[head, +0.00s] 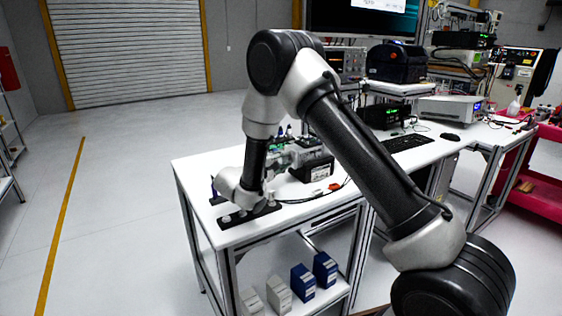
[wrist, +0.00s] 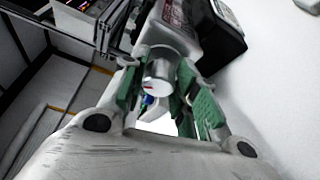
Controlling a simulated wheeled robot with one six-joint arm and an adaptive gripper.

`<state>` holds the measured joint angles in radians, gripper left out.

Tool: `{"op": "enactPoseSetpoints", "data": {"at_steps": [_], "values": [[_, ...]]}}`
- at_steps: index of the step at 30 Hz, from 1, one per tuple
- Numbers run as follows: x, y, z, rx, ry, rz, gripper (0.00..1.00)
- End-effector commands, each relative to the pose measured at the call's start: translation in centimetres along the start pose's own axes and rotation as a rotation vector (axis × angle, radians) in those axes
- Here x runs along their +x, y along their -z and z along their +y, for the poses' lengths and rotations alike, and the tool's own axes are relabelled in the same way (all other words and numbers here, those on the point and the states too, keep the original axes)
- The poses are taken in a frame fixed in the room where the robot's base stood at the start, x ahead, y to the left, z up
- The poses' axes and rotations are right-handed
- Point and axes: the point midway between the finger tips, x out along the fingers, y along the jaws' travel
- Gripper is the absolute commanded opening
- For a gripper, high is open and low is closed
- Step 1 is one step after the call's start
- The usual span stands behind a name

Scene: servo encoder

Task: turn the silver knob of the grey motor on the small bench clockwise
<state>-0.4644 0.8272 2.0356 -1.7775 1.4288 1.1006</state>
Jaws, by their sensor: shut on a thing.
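The silver knob (wrist: 157,72) shows in the wrist view, round, with a small red mark on its face. It sits on the end of the grey motor (wrist: 172,26). My gripper (wrist: 160,80) has its green-padded fingers on either side of the knob and is shut on it. In the head view my arm reaches down over the small bench (head: 210,164). There the knob and the fingertips are hidden behind my wrist and cannot be made out.
A black box with a white label (head: 313,170) stands on the bench close to the right of my wrist. A dark slotted plate (head: 238,218) lies at the front edge. Blue boxes (head: 303,282) stand on the shelf below. The floor at left is clear.

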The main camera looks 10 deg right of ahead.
Motion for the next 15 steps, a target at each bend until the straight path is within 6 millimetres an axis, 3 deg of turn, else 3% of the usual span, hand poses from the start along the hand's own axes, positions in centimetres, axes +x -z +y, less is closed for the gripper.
{"op": "enactPoseSetpoints", "data": {"at_steps": [15], "values": [[0.01, -0.03, -0.30, 0.204, -0.084, -0.002, 0.06]]}}
